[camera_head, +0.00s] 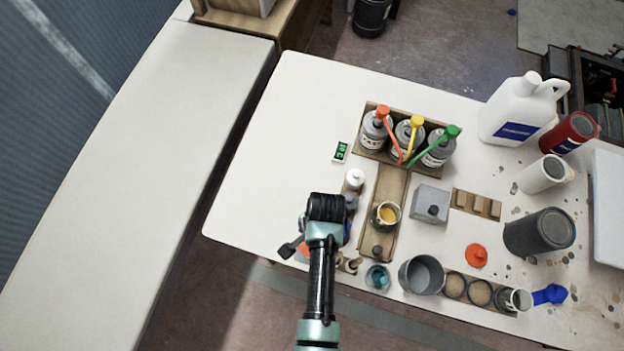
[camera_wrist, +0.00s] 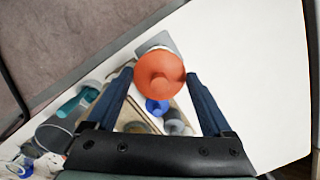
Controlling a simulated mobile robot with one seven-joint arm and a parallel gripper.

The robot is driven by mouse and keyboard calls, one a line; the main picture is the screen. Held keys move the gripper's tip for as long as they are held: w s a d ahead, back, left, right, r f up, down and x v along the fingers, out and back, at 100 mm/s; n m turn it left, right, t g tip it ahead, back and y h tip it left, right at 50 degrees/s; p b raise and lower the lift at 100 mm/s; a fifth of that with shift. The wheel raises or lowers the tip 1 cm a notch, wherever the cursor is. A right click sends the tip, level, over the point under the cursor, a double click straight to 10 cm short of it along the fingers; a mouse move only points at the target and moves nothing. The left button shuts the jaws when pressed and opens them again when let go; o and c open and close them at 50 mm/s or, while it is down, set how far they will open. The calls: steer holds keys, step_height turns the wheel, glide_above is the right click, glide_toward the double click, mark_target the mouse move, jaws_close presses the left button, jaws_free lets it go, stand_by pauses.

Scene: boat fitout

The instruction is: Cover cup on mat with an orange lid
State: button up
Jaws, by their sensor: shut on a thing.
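An orange lid (camera_wrist: 160,72) with a round knob sits between the fingertips of my gripper (camera_wrist: 159,77) in the wrist view; the gripper is shut on it. In the head view, my gripper (camera_head: 303,246) is near the table's front left edge, largely hidden by my arm, with a bit of orange showing. A cup (camera_head: 386,216) with yellow-orange contents stands uncovered on a long brown mat (camera_head: 393,182), to the right of my gripper. Another orange lid (camera_head: 476,256) lies on the table farther right.
A bottle rack (camera_head: 369,153) with orange, yellow and green nozzles stands behind the mat. A grey block (camera_head: 430,204), a grey pot (camera_head: 422,274) and a teal glass (camera_head: 377,277) are near the cup. A white-topped bottle (camera_head: 354,179) stands just left of the mat. The table's left part is clear.

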steer(key=shift+f+b, duration=1.75)
steer(key=shift+f, duration=0.5)
steer(key=shift+f, duration=0.5)
stand_by(1.0)
steer(key=o, duration=1.1)
steer(key=shift+r+p, duration=2.6)
steer(key=shift+p, duration=0.25)
